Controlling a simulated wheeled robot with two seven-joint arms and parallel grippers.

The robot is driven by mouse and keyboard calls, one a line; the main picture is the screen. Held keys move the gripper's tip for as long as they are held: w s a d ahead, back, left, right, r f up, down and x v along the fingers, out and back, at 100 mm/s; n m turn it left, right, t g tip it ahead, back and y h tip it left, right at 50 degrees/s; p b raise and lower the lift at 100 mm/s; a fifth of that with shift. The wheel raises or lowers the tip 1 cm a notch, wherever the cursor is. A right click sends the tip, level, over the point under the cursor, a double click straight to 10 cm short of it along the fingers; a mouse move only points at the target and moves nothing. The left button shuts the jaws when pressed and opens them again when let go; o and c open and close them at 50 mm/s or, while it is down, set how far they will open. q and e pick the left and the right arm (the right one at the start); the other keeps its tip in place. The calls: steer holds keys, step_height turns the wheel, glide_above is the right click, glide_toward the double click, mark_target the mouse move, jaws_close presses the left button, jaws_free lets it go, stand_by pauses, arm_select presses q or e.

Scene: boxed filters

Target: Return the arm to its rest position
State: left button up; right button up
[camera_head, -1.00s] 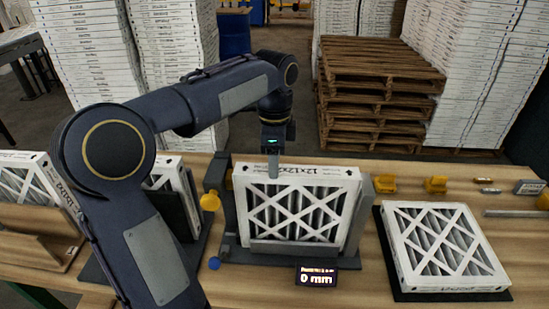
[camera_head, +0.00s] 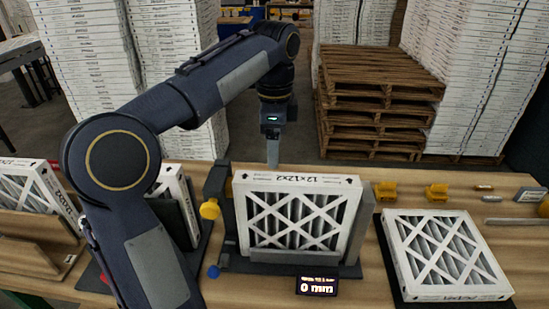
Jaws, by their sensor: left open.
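My left arm comes in from the left and arches over the bench. Its gripper (camera_head: 272,152) points down just above and behind the top edge of the upright filter. It is open and holds nothing that I can see; its fingers show nearly edge-on. The white framed filter (camera_head: 297,218) stands upright in a dark fixture (camera_head: 226,212) with a yellow knob on its left. A small display (camera_head: 317,286) in front of the fixture reads 0 mm. My right gripper is not in view.
Another filter (camera_head: 443,254) lies flat on a dark mat at the right. More filters (camera_head: 36,190) stand in holders at the left, partly behind my arm. Yellow blocks (camera_head: 436,192) sit at the bench's back right. Wooden pallets (camera_head: 375,95) and stacked white boxes stand behind.

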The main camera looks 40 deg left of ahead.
arm_select(q)
steer(key=s+d+f+n+t+h+b, duration=0.2)
steer(key=s+d+f+n, duration=0.4)
steer(key=s+f, duration=0.3)
steer(key=s+d+f+n+t+h+b, duration=0.1)
steer(key=s+d+f+n+t+b, duration=0.1)
steer(key=s+d+f+n, duration=0.4)
steer(key=s+f+n+t, duration=0.1)
steer(key=s+f, duration=0.3)
steer(key=shift+s+t+h, duration=0.15)
steer(key=shift+t+h, duration=0.15)
steer(key=shift+h, duration=0.1)
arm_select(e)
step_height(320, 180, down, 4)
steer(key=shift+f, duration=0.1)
arm_select(q)
steer(key=shift+a+f, duration=0.1)
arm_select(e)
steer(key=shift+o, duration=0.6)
